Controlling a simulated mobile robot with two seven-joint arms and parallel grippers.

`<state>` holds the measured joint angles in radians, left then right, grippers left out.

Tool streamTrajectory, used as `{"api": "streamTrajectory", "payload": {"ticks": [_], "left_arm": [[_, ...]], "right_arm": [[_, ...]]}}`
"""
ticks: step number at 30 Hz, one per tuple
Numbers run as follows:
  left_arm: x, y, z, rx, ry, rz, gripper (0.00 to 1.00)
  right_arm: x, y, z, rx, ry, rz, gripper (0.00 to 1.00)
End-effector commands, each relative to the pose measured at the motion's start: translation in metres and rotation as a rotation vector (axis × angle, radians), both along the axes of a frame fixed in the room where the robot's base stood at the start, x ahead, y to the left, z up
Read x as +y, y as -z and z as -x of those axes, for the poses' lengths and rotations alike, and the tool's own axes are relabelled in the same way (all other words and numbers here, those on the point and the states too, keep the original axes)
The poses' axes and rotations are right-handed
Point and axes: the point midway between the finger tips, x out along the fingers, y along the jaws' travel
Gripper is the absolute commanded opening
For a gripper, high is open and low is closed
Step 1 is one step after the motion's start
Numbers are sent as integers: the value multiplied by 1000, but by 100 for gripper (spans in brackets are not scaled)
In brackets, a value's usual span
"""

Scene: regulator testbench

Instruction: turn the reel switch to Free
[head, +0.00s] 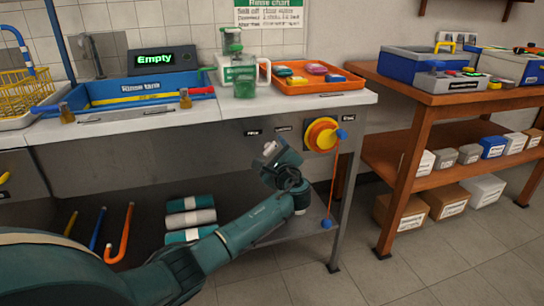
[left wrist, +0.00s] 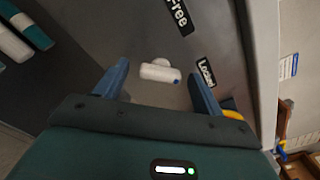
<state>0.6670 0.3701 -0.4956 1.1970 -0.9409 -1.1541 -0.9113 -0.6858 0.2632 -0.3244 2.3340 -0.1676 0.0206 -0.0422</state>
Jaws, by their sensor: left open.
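The reel switch (left wrist: 160,72) shows in the left wrist view as a small white handle on the grey bench front. Its blue-tipped end points toward the "Locked" label (left wrist: 206,73); the "Free" label (left wrist: 179,16) is above it in that picture. My left gripper (left wrist: 157,88) is open, with one blue finger on each side of the switch in the picture; I see no contact. In the head view my left gripper (head: 268,150) is at the bench front, left of the yellow and orange reel (head: 322,135), and largely covers the switch area. My right gripper is not in view.
An orange cord with a blue ball (head: 326,224) hangs below the reel. A blue rinse tank (head: 140,88) and an orange tray (head: 300,87) stand on the bench. Rolls (head: 190,217) lie on the lower shelf. A wooden table (head: 440,95) stands at right.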

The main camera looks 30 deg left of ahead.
Motion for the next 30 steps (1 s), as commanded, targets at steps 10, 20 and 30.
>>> {"api": "streamTrajectory", "payload": {"ticks": [10,20,30], "left_arm": [[4,0,-3,0,1,1,69],[4,0,-3,0,1,1,43],[3,0,-3,-2,0,4,24]], "right_arm": [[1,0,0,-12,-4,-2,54],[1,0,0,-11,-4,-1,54],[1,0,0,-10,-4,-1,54]]}}
